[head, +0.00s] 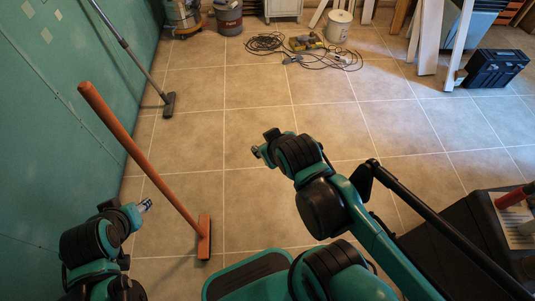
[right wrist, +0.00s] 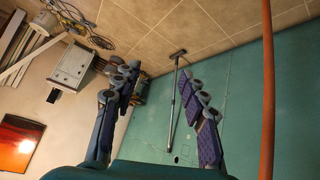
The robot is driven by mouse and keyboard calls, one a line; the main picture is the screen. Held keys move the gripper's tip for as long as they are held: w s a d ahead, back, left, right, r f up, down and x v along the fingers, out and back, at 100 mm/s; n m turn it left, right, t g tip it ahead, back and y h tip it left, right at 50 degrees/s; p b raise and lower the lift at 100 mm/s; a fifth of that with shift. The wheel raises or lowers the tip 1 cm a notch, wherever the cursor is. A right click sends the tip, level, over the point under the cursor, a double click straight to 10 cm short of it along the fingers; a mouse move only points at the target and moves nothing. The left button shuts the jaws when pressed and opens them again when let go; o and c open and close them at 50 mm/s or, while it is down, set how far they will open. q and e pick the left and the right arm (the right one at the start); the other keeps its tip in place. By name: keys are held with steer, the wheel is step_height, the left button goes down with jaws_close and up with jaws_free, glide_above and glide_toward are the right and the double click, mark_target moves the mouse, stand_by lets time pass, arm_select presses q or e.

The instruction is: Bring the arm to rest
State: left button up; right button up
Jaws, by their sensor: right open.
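In the head view my right arm reaches up from the lower right, and its gripper (head: 258,151) is held over the tiled floor with nothing in it. In the right wrist view the two fingers of this gripper (right wrist: 160,78) are spread wide apart with empty space between them. My left gripper (head: 145,205) is at the lower left, close to the orange broom handle in the picture. Only its small tip shows, so its opening cannot be made out.
An orange-handled broom (head: 140,150) leans on the green wall (head: 50,130). A grey long-handled tool (head: 135,65) leans farther back. Cables (head: 265,42), a bucket (head: 339,26) and a black toolbox (head: 496,68) stand at the back. Middle floor tiles are clear.

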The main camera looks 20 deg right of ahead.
steer(key=shift+s+a+f+m+g+y, duration=0.2)
steer(key=shift+s+a+f+m+g, duration=0.15)
steer(key=shift+s, duration=0.35)
steer(key=shift+s+a+f+m+g+y, duration=0.15)
steer(key=shift+s+a+m+g+y, duration=0.1)
steer(key=shift+s+m, duration=0.3)
steer(key=shift+s, duration=0.1)
